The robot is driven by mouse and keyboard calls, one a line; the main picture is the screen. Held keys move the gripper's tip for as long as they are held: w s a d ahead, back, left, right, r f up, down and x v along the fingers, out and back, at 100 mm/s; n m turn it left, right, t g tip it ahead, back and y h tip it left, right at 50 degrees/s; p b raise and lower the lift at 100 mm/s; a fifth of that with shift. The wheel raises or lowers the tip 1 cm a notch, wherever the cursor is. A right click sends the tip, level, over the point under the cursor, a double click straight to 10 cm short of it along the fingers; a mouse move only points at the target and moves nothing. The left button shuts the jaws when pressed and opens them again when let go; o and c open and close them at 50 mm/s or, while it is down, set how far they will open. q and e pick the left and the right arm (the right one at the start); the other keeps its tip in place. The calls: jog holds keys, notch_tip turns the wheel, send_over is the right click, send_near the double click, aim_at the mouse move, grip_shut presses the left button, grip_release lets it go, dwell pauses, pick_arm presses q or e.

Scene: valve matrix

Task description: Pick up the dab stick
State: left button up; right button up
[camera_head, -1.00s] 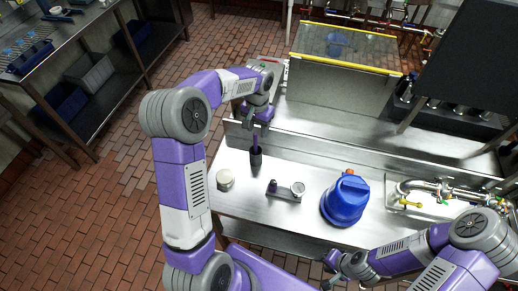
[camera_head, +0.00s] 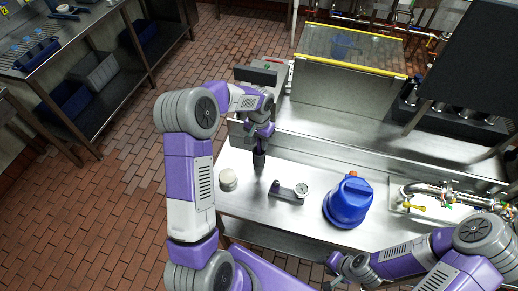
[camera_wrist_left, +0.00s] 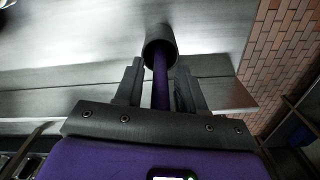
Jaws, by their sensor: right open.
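The dab stick is a thin purple stick (camera_wrist_left: 160,82) whose far end sits inside a dark round holder (camera_wrist_left: 160,46). In the head view the holder (camera_head: 259,162) stands on the steel counter, and the gripper hides most of the stick. My left gripper (camera_head: 260,143) is above the holder. In the left wrist view its two fingers (camera_wrist_left: 159,88) are on either side of the stick, with a visible gap on each side, so it is open. My right gripper (camera_head: 332,268) is open and empty at the counter's front edge, far from the stick.
On the counter (camera_head: 310,217) a pale round container (camera_head: 228,179) stands left of the holder. A small gauge device (camera_head: 290,191) and a blue jug (camera_head: 348,203) stand to the right. A glass-topped tank (camera_head: 350,75) is behind. Pipes and valves (camera_head: 440,193) are at right.

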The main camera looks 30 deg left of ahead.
pick_arm(q)
grip_shut()
jog(key=shift+r, duration=0.15)
